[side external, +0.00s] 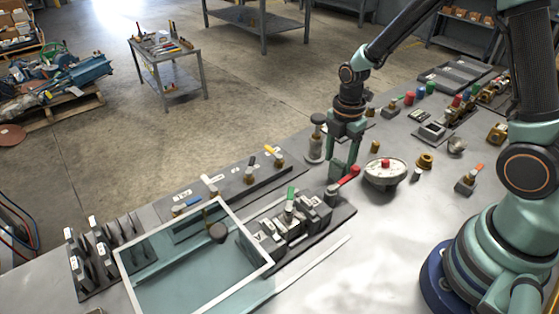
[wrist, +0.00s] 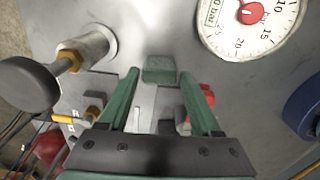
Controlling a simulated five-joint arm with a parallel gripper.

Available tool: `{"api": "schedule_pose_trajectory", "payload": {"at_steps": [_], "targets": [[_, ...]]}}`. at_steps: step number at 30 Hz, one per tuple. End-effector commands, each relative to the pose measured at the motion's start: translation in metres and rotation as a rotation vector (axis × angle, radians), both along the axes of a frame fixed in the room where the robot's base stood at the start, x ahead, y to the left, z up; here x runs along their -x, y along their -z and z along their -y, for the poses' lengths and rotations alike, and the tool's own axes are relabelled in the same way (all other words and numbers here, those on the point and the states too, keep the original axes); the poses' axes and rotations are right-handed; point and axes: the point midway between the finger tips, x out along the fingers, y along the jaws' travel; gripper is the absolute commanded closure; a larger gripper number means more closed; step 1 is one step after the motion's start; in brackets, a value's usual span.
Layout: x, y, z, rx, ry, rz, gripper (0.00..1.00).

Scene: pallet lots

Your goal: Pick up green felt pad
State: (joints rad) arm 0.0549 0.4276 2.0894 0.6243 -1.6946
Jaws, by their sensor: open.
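The green felt pad (wrist: 160,70), a small dark green block shape, lies ahead of my gripper in the wrist view, centred between the fingertips. I cannot make it out in the side view, where the fingers may hide it. My gripper (wrist: 160,76) is open, with one green finger on each side of the pad's line and a gap to each. Whether the tips are level with the pad or above it is unclear. In the side view my gripper (side external: 342,172) points down over the bench, left of the pressure gauge.
The white dial gauge (side external: 385,174) with a red centre stands close on the right. A red lever (side external: 347,181) is right by the fingers. A black-knobbed metal valve (side external: 315,145) stands close on the left. A glass-topped frame (side external: 190,275) and a valve block (side external: 292,222) lie in front.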

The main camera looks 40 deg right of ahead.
Motion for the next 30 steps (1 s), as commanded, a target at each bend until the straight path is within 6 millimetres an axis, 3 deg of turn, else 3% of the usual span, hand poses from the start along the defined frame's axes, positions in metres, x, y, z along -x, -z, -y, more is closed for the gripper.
{"api": "schedule_pose_trajectory", "payload": {"at_steps": [5, 9, 10, 22, 30], "targets": [[0.0, 0.0, 0.0, 0.0, 0.0, 0.0, 0.35], [0.0, 0.0, 0.0, 0.0, 0.0, 0.0, 0.89], [0.0, 0.0, 0.0, 0.0, 0.0, 0.0, 0.98], [-0.001, -0.007, 0.0, 0.0, 0.0, 0.001, 0.98], [-0.002, -0.044, 0.0, 0.001, 0.0, 0.007, 0.98]]}}
